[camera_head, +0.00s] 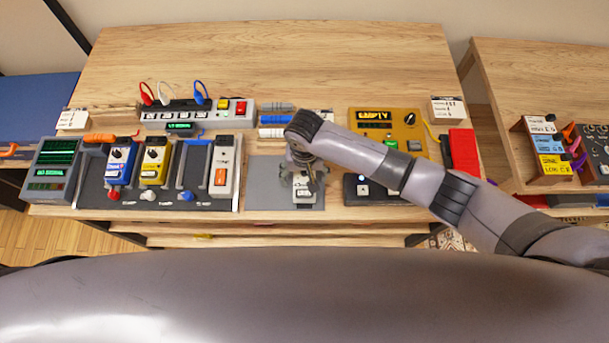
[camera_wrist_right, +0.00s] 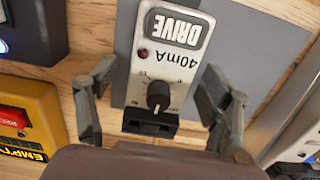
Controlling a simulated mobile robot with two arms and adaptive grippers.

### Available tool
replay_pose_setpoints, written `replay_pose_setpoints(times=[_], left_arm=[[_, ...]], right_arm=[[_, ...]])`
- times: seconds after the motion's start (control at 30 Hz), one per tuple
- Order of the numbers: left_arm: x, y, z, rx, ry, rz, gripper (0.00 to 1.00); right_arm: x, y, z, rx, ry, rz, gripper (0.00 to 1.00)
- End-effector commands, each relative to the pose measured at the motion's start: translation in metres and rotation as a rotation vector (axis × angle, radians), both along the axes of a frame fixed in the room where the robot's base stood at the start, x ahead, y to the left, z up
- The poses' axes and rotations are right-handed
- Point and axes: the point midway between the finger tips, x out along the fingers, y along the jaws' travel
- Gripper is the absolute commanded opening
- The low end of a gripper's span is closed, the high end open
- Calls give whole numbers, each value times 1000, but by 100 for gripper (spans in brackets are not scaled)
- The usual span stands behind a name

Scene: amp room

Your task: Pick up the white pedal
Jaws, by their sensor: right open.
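The white pedal (camera_wrist_right: 178,78) fills the middle of the right wrist view. It has a DRIVE label, the text 40mA and a black knob. In the head view the white pedal (camera_head: 303,200) lies on a grey mat (camera_head: 264,185) at the table's front, partly hidden by my right gripper (camera_head: 307,178). In the wrist view my right gripper (camera_wrist_right: 158,72) is open, one finger on each side of the pedal. My left gripper is not in view.
A pedal tray (camera_head: 170,200) with blue, yellow and light grey pedals stands to the left. A yellow box marked EMPTY (camera_head: 385,118) and a red block (camera_head: 464,150) are to the right. A power strip (camera_head: 180,112) lies behind. The table's back (camera_head: 270,55) is clear.

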Motion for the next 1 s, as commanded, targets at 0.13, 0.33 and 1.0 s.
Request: replay_pose_setpoints(times=[0.13,0.33,1.0], left_arm=[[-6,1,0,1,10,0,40],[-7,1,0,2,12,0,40],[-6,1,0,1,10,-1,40]], right_arm=[[0,0,-6,0,-1,1,73],[0,0,-5,0,-1,1,69],[0,0,-5,0,-1,0,25]])
